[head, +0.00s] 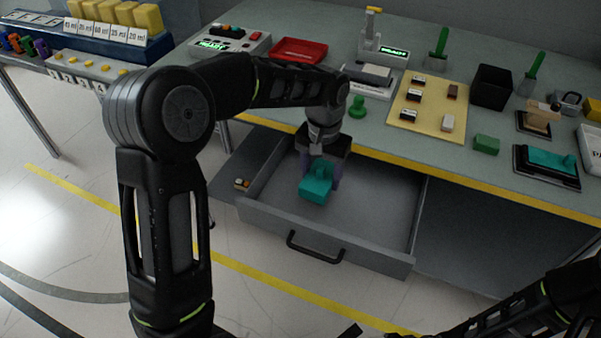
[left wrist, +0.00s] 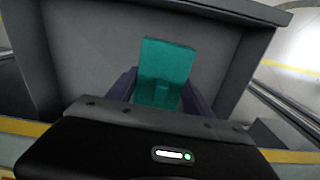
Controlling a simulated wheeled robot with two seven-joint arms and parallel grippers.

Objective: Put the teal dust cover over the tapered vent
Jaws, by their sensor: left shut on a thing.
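My left gripper (head: 319,178) is shut on a teal block-like piece, which looks like the dust cover (head: 314,190), inside or just above the open grey drawer. In the left wrist view the teal cover (left wrist: 167,62) sits between the two purple-grey fingers (left wrist: 160,92). Whether it touches the drawer floor I cannot tell. A beige piece (head: 541,114) on a dark base stands at the right of the bench; I cannot tell whether it is the tapered vent. Another teal piece (head: 547,159) with a knob lies on a black base nearby. My right gripper is not in view.
The open drawer (head: 385,222) has raised walls and a front handle (head: 315,248). The bench edge (head: 470,182) lies behind it. A tan board (head: 427,117), black bin (head: 491,87), green block (head: 487,143) and red tray (head: 299,51) crowd the bench top.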

